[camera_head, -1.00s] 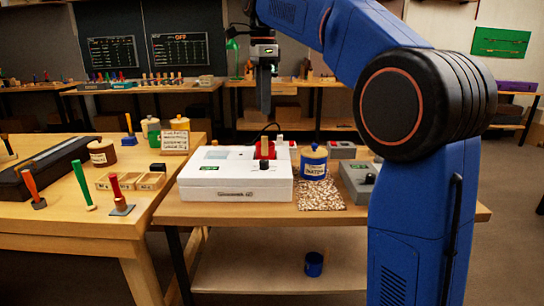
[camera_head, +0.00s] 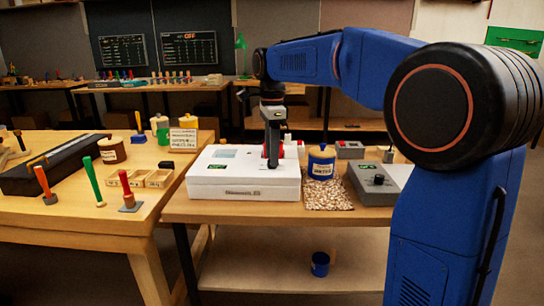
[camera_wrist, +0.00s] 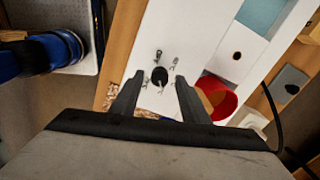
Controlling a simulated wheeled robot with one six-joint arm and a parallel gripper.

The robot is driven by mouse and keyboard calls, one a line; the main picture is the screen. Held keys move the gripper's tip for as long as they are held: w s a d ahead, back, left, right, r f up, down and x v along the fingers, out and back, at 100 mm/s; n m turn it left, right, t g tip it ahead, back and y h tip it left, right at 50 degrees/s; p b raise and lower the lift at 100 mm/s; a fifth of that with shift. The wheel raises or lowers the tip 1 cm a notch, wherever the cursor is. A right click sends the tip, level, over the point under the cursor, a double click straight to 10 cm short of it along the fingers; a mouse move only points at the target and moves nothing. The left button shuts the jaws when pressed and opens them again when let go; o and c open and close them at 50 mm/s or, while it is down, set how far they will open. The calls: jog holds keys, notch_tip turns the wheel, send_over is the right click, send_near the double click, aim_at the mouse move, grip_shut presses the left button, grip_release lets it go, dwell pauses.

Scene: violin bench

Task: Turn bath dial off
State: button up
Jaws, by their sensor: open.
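The white bath box (camera_head: 245,185) stands on the middle bench; its white top also shows in the wrist view (camera_wrist: 190,45). Its round black dial (camera_wrist: 159,75) has small markings around it. My gripper (camera_head: 272,164) points down over the box top and hides the dial in the head view. In the wrist view my gripper (camera_wrist: 158,80) is open, with one finger on each side of the dial. I cannot tell whether a finger touches it. A red pot (camera_wrist: 225,100) with brown contents sits close beside the right finger.
A blue jar (camera_head: 321,168) stands on a speckled mat (camera_head: 330,201) right of the box. A grey box with a knob (camera_head: 378,190) is farther right. A dark cable (camera_wrist: 270,100) runs near the red pot. Tools and small wooden trays (camera_head: 150,178) lie on the left bench.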

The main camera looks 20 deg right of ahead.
jog(key=shift+f, duration=0.6)
grip_shut()
